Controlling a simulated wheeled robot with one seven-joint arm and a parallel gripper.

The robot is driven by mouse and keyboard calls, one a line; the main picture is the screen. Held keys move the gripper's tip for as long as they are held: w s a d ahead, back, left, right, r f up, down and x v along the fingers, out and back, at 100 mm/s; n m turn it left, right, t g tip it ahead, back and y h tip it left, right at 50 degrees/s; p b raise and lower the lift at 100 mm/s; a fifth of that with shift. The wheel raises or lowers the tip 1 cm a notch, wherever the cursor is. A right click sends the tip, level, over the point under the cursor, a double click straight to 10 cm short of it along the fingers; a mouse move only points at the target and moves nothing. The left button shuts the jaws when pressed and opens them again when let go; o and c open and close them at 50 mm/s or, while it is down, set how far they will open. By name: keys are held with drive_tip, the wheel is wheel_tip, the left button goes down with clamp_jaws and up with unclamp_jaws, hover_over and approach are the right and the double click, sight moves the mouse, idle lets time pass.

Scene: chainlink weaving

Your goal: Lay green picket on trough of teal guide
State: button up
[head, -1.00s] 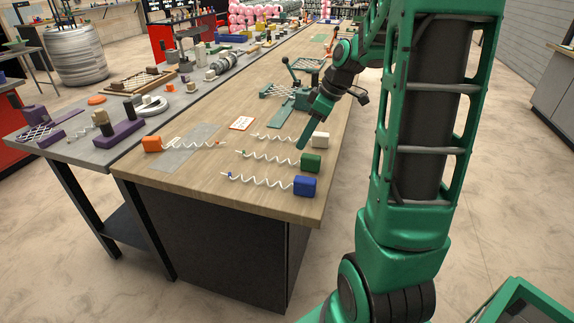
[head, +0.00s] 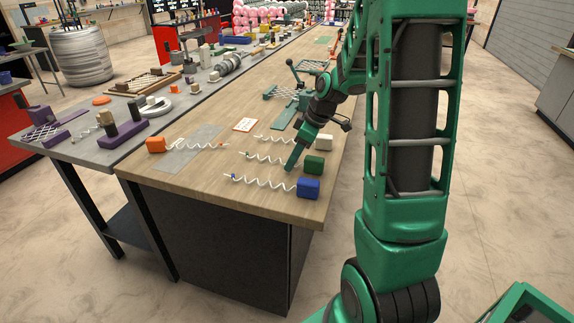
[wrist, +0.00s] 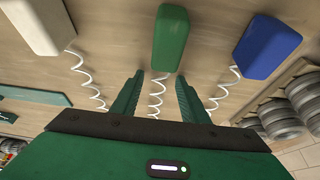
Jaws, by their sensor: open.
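The green picket is a white coiled wire (head: 262,158) with a green block (head: 314,165) at its right end, lying on the wooden bench. My gripper (head: 289,169) is low beside this block, over the wire's right part. In the wrist view my gripper (wrist: 160,82) is open and empty. Its fingers are on either side of the green picket's coil (wrist: 156,98), with the green block (wrist: 171,38) beyond the fingertips. I cannot tell whether they touch the wire. The teal guide (head: 286,117) lies farther back on the bench, partly hidden by my arm.
A white-block picket (head: 324,142) and a blue-block picket (head: 308,188) lie close on either side. An orange-block picket (head: 156,145) lies at the left by a grey plate (head: 178,174). A white card (head: 245,125) is behind them. The bench's front edge is near.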

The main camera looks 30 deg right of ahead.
clamp_jaws()
